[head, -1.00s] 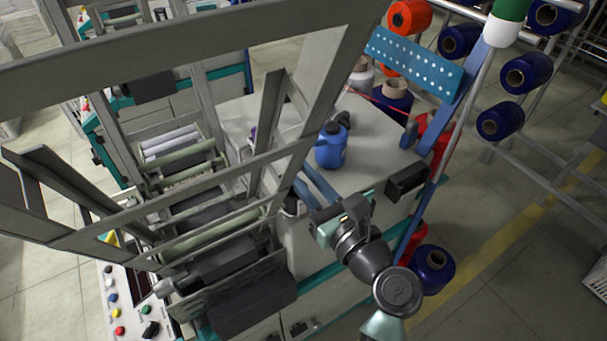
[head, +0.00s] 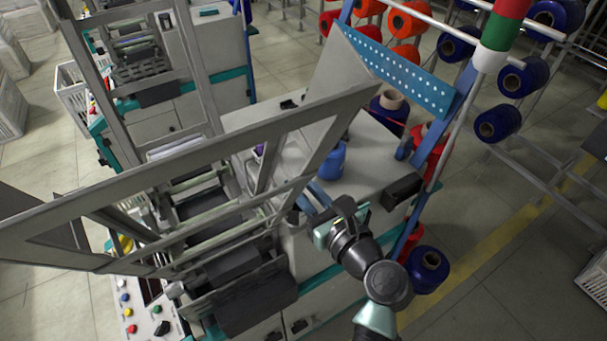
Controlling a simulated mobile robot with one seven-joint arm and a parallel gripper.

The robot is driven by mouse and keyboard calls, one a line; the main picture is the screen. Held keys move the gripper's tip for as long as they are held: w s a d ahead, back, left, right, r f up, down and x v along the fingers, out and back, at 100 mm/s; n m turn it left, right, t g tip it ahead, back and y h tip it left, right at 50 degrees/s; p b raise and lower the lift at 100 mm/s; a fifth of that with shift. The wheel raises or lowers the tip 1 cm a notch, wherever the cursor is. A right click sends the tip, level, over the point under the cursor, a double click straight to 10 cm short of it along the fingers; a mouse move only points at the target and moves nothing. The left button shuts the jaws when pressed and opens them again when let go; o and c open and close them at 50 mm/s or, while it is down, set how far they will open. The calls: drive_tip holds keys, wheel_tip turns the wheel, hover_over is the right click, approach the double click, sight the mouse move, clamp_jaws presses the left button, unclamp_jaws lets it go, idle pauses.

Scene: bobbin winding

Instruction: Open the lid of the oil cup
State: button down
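My gripper (head: 322,222) is over the front edge of the machine's grey top, right of centre in the head view. Two blue bars stretch up and left from it. I cannot tell whether they are its fingers, or whether it is open. A small pale cylinder with a dark top (head: 293,215) stands just left of the gripper, partly behind the grey frame bars. It may be the oil cup, but it is too small to tell whether its lid is shut. A blue can (head: 333,161) stands farther back on the top, partly hidden by a frame bar.
Grey frame bars (head: 190,175) cross the view in front of the machine top. A perforated blue plate (head: 398,72) rises behind. A black box (head: 401,189) sits at the top's right edge. Yarn bobbins (head: 498,123) hang at right.

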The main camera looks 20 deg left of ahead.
drive_tip(key=p, duration=0.1)
drive_tip(key=r+p, duration=0.1)
drive_tip(key=p, duration=0.1)
drive_tip(key=shift+w+a+g+h, duration=0.2)
drive_tip(key=shift+g+h, duration=0.1)
drive_tip(key=shift+h, duration=0.1)
drive_tip(key=shift+f+p, duration=0.25)
drive_tip(key=shift+p, duration=0.15)
drive_tip(key=c, duration=0.8)
unclamp_jaws()
drive_tip(key=shift+o, duration=0.2)
drive_tip(key=b+v, duration=0.1)
drive_tip(key=v, duration=1.2)
drive_tip(key=shift+b, duration=0.35)
drive_tip(key=shift+r, duration=0.1)
